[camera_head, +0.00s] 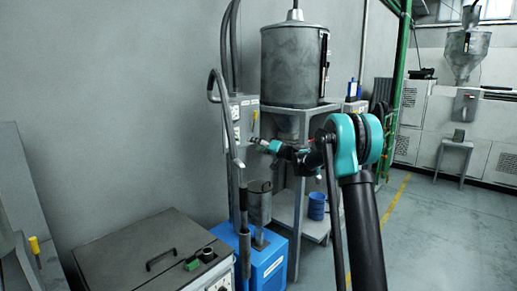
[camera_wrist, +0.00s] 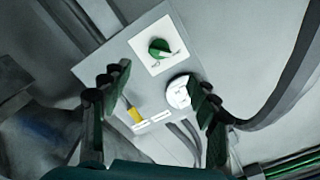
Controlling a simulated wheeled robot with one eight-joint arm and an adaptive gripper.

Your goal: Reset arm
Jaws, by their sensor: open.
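My arm (camera_head: 359,190) reaches up and leftward in the head view. My gripper (camera_head: 256,141) is at its far end, in front of a grey control box (camera_head: 243,112) on the stand. In the wrist view my gripper (camera_wrist: 157,92) is open, with its two dark fingers apart and nothing between them. Beyond the fingers is the control box (camera_wrist: 115,60), which carries a green rotary knob (camera_wrist: 159,48) on a white plate. A round white socket or dial (camera_wrist: 180,93) and a yellow-handled part (camera_wrist: 135,115) are below the knob. I cannot tell the exact gap between fingertips and box.
A large metal drum (camera_head: 294,65) stands on a metal table behind my gripper. A blue base unit (camera_head: 262,262) and a grey lidded cabinet (camera_head: 150,240) are below. A curved hose (camera_head: 219,105) rises left of the box. Open floor (camera_head: 430,235) lies to the right.

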